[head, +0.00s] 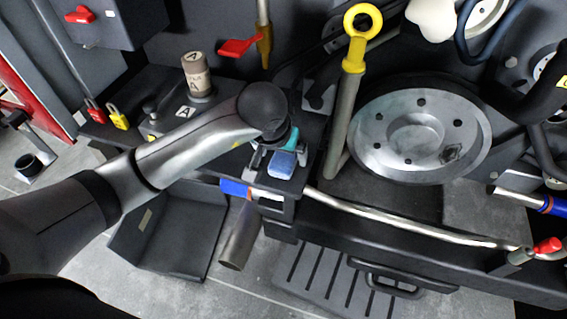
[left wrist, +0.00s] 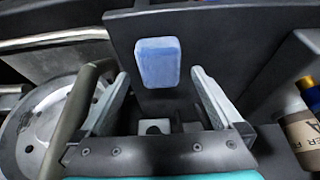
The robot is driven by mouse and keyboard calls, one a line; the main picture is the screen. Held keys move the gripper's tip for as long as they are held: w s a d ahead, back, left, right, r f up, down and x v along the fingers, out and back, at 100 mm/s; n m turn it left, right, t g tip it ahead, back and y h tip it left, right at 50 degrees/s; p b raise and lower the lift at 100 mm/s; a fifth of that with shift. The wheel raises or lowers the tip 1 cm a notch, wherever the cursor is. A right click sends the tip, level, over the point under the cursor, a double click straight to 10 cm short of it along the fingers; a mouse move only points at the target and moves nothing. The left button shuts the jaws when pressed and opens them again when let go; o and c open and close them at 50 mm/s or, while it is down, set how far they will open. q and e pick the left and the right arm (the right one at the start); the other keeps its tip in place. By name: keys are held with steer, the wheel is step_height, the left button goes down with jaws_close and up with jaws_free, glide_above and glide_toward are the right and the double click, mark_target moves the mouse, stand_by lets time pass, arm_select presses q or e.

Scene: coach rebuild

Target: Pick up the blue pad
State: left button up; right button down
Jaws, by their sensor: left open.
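The blue pad (head: 281,166) is a small light-blue block with rounded corners, lying on a dark surface near the middle of the head view. It also shows in the left wrist view (left wrist: 158,62), at the top centre. My left gripper (head: 278,157) is at the pad, with a finger to either side of it. In the left wrist view my left gripper (left wrist: 160,80) is open, its fingertips level with the lower part of the pad, with a gap on each side. My right gripper is not in view.
A grey pole with a yellow ring (head: 354,68) stands right of the gripper, before a large metal disc (head: 366,135). A blue-and-orange tube end (head: 236,188) is just left below. A labelled cylinder (head: 196,75) and padlocks (head: 117,117) are at the left.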

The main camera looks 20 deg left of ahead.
arm_select(q)
steer(key=shift+w+f, duration=0.25)
steer(key=shift+f, duration=0.4)
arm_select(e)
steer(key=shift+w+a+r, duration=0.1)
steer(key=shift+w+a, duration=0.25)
arm_select(q)
steer(key=shift+c, duration=0.4)
steer(key=c, duration=1.3)
steer(key=shift+r, duration=0.15)
